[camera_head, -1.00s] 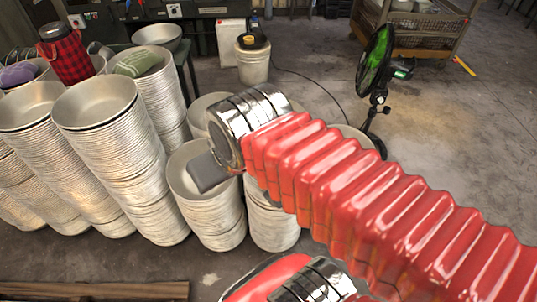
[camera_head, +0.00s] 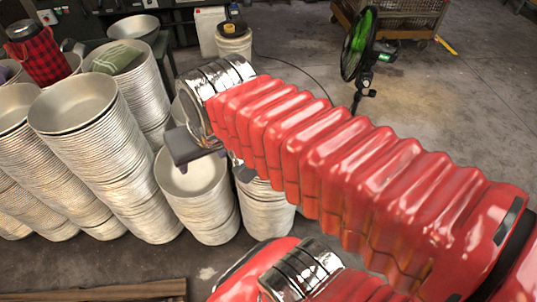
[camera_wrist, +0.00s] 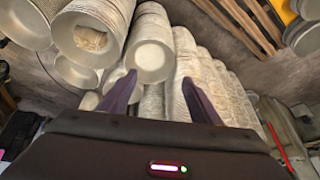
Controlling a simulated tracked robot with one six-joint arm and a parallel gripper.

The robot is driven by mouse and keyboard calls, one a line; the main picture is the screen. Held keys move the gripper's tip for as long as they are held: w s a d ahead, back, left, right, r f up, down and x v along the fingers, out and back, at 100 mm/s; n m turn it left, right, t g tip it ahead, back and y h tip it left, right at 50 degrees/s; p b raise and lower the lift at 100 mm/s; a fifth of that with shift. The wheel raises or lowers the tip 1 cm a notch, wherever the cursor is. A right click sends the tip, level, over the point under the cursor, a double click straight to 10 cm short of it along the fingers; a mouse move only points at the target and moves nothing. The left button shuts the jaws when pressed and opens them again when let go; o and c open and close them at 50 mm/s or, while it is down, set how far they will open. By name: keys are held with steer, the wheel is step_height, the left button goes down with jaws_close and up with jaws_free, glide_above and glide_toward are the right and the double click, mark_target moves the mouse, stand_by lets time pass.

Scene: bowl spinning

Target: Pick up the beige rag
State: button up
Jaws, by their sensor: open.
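The beige rag (camera_wrist: 90,38) lies inside the top bowl of a stack (camera_wrist: 72,18) at the upper left of the wrist view. In the head view I cannot see it; my red arm covers part of the stacks. My gripper (camera_wrist: 158,88) is open and empty, its two dark fingers apart over the bowl stacks. The rag lies beyond the left finger in the wrist view. In the head view a dark finger of my gripper (camera_head: 195,148) hangs above an empty bowl stack (camera_head: 193,178).
Tall bowl stacks (camera_head: 85,110) crowd the left. A white bucket (camera_head: 233,45), a black fan (camera_head: 360,50) and a wire crate (camera_head: 400,15) stand behind.

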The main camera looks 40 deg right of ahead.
steer(key=o, duration=0.4)
steer(key=w+d+f+m, duration=0.1)
steer(key=w+d+m, duration=0.1)
steer(key=m, duration=0.1)
steer(key=w+d+f+m, duration=0.1)
steer(key=w+d+m, duration=0.2)
steer(key=w+d+f+m+g, duration=0.1)
steer(key=w+d+f+m, duration=0.1)
steer(key=shift+w+d+m, duration=0.15)
steer(key=shift+d+m, duration=0.05)
steer(key=shift+m, duration=0.2)
steer(key=w+d+f+m, duration=0.1)
steer(key=d+f+m, duration=0.5)
steer(key=d, duration=0.2)
steer(key=w+d+f+m+y, duration=0.1)
steer(key=d+f+m, duration=0.6)
steer(key=d, duration=0.1)
steer(key=w+d+f+m+g, duration=0.1)
steer(key=d+f+m, duration=0.6)
steer(key=d, duration=0.2)
steer(key=shift+w+f, duration=0.1)
steer(key=shift+f, duration=0.05)
steer(key=shift+a+x, duration=0.1)
steer(key=shift+x, duration=2.05)
steer(key=shift+a+x, duration=0.15)
steer(key=shift+x, duration=2)
